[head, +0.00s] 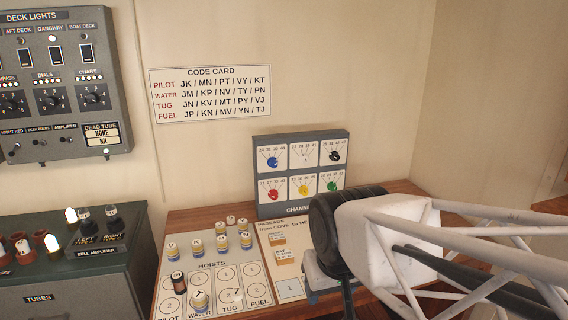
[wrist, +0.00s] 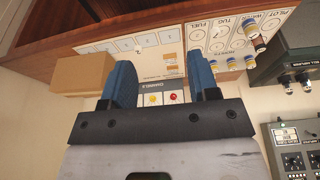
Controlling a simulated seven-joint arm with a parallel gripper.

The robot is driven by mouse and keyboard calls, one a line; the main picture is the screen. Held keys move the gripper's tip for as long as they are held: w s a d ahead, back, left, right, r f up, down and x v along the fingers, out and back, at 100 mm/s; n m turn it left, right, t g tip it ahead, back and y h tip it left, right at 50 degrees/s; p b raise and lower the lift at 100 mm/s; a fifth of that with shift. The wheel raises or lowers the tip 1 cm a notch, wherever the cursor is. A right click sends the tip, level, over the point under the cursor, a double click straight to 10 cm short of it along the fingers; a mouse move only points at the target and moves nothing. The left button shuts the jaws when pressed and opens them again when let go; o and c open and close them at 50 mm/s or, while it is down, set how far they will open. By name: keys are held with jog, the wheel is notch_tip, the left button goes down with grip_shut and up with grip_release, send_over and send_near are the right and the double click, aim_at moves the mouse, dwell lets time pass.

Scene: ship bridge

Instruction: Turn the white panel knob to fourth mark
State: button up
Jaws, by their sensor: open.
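The channel panel (head: 301,210) stands upright at the back of the desk, with six coloured knobs in two rows. The white knob (head: 306,159) is in the top row's middle, between the blue knob (head: 272,161) and the black knob (head: 335,156). It is small and pale, and I cannot read its pointer. In the wrist view my gripper (wrist: 163,76) is open and empty, its blue fingers apart. The yellow knob (wrist: 153,99) and red knob (wrist: 173,97) show between them, upside down; the gripper body hides the white knob there. My arm covers the head view's right side.
Left of the panel lies the hoists board (head: 171,252) with several striped pegs. The message board (head: 268,236) lies in front of the panel. A brown box (wrist: 79,82) stands beside my fingers in the wrist view. A dark cabinet (head: 60,270) is at left.

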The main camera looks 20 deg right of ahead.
jog(key=w+d+t, duration=0.2)
jog(key=w+t, duration=0.1)
jog(key=w, duration=0.8)
jog(key=w+d+m+t+h, duration=0.1)
jog(key=w+d+t, duration=0.2)
jog(key=w, duration=0.8)
jog(key=w+d+t, duration=0.2)
jog(key=w+t, duration=0.1)
jog(key=w, duration=0.9)
jog(key=m+t, duration=0.1)
jog(key=t, duration=0.9)
send_near(306, 161)
jog(key=w, duration=0.2)
jog(key=shift+s+r+h, duration=0.2)
jog(key=shift+h, duration=0.2)
jog(key=shift+w, duration=0.1)
jog(key=shift+x, duration=3.85)
jog(key=shift+c, duration=0.2)
jog(key=c, duration=0.9)
